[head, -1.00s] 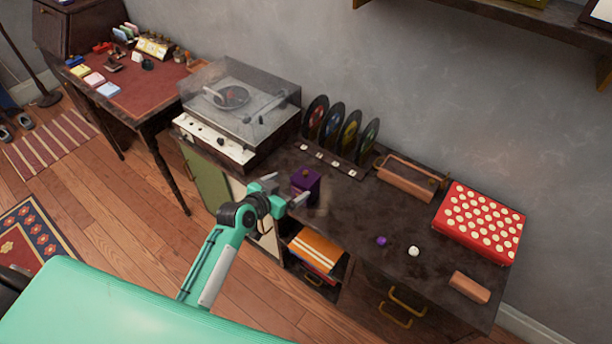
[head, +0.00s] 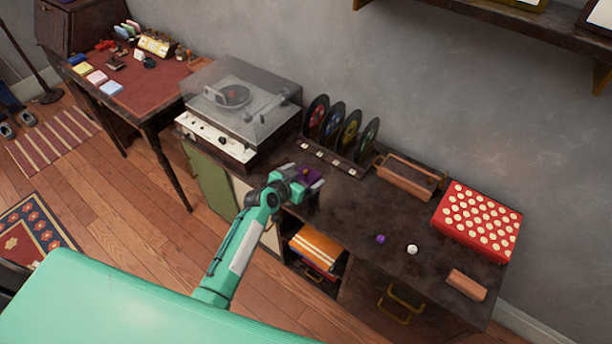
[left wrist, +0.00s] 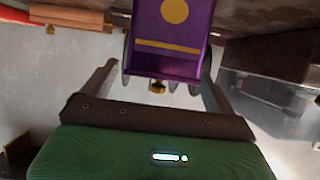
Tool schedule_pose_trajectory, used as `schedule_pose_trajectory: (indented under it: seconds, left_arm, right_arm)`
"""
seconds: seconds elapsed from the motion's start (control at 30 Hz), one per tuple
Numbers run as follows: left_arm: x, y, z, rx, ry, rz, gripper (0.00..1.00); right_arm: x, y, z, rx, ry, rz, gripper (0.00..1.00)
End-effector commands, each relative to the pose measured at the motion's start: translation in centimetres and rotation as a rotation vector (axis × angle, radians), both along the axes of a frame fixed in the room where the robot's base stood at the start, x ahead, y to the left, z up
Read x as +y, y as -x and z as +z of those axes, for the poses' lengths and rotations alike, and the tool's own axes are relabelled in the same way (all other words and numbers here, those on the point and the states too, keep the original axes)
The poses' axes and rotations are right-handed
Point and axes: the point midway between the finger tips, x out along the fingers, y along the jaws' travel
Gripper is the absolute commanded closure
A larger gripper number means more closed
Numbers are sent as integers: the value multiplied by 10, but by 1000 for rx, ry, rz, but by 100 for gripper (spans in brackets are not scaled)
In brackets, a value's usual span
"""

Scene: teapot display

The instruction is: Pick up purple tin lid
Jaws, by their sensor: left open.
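A purple tin (head: 309,173) with gold markings stands on the dark cabinet top, in front of the record rack; its lid is on it in the head view. My left gripper (head: 300,182) is open at the tin, and its hand hides much of the tin's front. In the left wrist view the tin (left wrist: 178,35) lies between the two spread fingers (left wrist: 160,75), with a gold knob (left wrist: 157,87) at the lid (left wrist: 165,70) end. I cannot tell whether either finger touches it. My right gripper is not in view.
A turntable (head: 238,108) stands to the left and upright records (head: 342,128) behind. A wooden caddy (head: 405,178), a red dotted box (head: 478,220), a small purple piece (head: 380,239) and a white piece (head: 412,249) lie to the right. The cabinet top between is clear.

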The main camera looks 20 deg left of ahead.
Motion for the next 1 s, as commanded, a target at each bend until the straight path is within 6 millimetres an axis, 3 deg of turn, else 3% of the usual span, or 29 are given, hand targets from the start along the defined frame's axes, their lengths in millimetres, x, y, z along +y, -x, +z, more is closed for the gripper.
schedule_pose_trajectory:
  seconds: [0.13,0.4,0.77,1.0]
  left_arm:
    - [0,0,0,0,0,0,9]
    - [0,0,0,0,0,0,58]
    - [0,0,5,-1,0,-1,58]
    - [0,0,41,-7,-1,-1,58]
  right_arm:
    - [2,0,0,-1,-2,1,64]
    - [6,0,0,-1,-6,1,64]
    - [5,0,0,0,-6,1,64]
    - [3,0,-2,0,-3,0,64]
